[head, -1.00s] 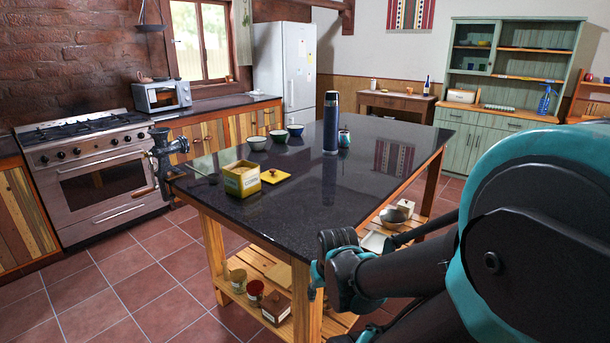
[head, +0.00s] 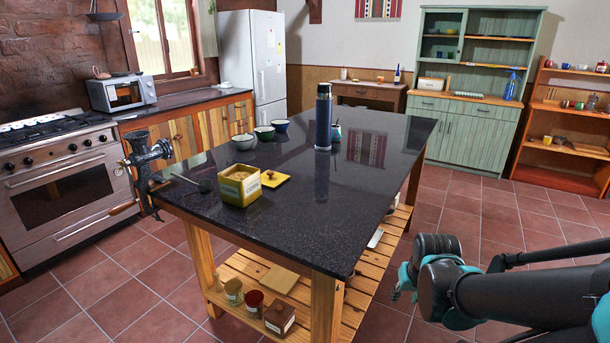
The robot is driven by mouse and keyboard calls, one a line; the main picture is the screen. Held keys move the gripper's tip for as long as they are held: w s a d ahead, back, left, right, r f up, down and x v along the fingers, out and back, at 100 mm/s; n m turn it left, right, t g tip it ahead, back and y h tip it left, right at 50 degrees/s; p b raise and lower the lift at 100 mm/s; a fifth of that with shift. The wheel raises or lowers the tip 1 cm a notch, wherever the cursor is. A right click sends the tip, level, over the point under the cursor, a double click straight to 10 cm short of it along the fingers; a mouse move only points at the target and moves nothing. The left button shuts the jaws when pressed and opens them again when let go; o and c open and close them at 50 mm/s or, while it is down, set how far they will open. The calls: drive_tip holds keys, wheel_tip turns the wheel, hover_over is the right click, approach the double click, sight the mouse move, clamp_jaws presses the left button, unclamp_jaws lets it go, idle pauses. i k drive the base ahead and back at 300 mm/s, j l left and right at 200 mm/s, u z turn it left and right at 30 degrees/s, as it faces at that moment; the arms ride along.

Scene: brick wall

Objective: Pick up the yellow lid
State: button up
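The yellow lid (head: 274,179) is a flat square with a small brown knob on top. It lies on the dark countertop of the kitchen island (head: 310,221). Just left of it stands a yellow square canister (head: 240,184), open at the top, with a pale label. My gripper (head: 402,286) is at the lower right, beside the island and below countertop height, well apart from the lid. Its fingers are small and partly hidden by my arm, so I cannot tell whether it is open or shut.
Several bowls (head: 264,133) and a dark blue bottle (head: 323,120) stand behind the lid. A ladle (head: 197,183) lies left of the canister. A metal grinder (head: 146,160) is clamped at the left edge. The front right countertop is clear.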

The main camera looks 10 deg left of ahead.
sight(271, 179)
drive_tip(key=j+z, duration=0.45)
drive_tip(key=k+j+z, duration=0.1)
drive_tip(key=j+z, duration=0.4)
drive_tip(key=k+j+z, duration=0.15)
drive_tip(key=j+z, duration=0.3)
drive_tip(key=k+j+z, duration=0.25)
drive_tip(key=j, duration=0.25)
drive_tip(key=k+j+z, duration=0.15)
drive_tip(key=j+z, duration=0.15)
drive_tip(key=j, duration=0.15)
drive_tip(key=k+j+z, duration=0.25)
drive_tip(key=j, duration=0.15)
